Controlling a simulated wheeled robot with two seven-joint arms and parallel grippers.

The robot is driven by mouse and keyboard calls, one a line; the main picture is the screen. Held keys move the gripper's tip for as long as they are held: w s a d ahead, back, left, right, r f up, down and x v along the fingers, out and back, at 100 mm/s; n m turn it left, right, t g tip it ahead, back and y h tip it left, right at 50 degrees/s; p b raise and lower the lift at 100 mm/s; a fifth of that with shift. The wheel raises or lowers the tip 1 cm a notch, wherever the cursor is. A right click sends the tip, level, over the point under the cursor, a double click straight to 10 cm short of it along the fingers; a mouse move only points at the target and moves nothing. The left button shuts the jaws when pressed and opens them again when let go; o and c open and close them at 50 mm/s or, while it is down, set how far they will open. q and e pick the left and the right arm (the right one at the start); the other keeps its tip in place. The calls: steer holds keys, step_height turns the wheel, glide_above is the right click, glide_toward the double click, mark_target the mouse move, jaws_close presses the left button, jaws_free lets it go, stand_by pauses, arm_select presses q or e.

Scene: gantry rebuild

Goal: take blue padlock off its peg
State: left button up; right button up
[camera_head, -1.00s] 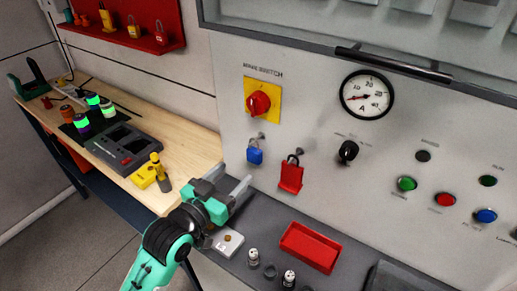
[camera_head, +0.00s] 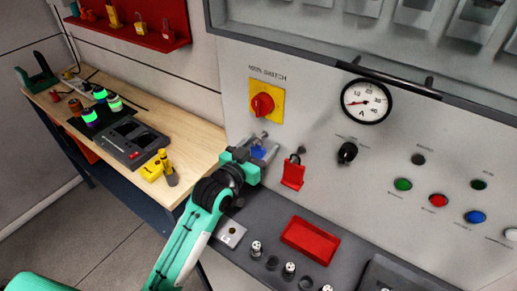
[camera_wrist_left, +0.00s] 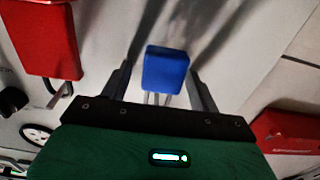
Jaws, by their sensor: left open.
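The blue padlock (camera_head: 258,152) hangs on its peg (camera_head: 263,135) on the grey panel, below the yellow and red main switch. My left gripper (camera_head: 262,155) is at the padlock and partly hides it in the head view. In the left wrist view, the blue padlock body (camera_wrist_left: 165,70) lies between the two spread fingers of my left gripper (camera_wrist_left: 162,78), with a gap visible on both sides. The padlock's shackle shows as pale bars by the body. My right gripper is in neither view.
A red padlock or tag (camera_head: 293,175) hangs on a peg just right of the blue padlock. Below is a dark ledge with a red tray (camera_head: 311,240) and small knobs. A wooden bench (camera_head: 190,143) stands left, holding a yellow item (camera_head: 152,171).

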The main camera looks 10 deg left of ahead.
arm_select(q)
steer(key=c, duration=1)
steer(key=shift+c, duration=0.6)
steer(key=shift+r, duration=0.1)
